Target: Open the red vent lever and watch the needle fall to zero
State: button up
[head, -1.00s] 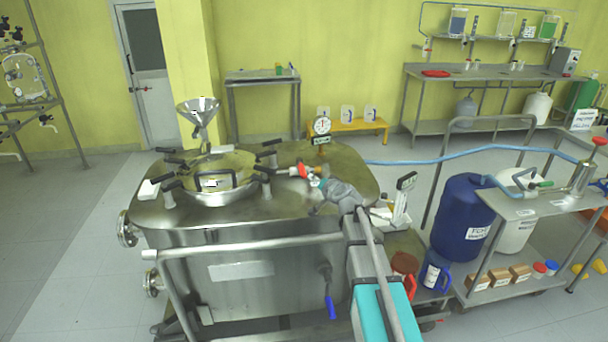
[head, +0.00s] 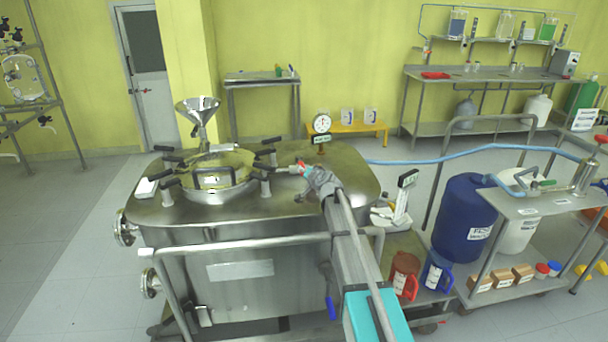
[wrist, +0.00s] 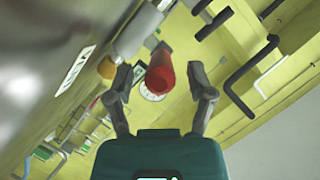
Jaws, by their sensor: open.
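The red vent lever (wrist: 160,75) shows nearly end-on in the wrist view. It lies between the two fingers of my open gripper (wrist: 158,82), with a gap visible on each side. In the head view the red lever (head: 300,164) is a small patch on the steel vessel lid, mostly hidden by my gripper (head: 307,170). A round white pressure gauge (head: 322,122) stands on the lid behind it. Its needle is too small to read surely. The gauge (wrist: 151,93) also shows partly behind the lever in the wrist view.
The vessel's hatch (head: 215,178) with black-handled clamps lies left of my gripper. A steel funnel (head: 198,110) rises behind the hatch. A steel rail (head: 240,245) crosses the vessel front. A blue hose (head: 430,157) runs right from the lid to a cart.

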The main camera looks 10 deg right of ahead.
jog(key=shift+x, duration=1.4)
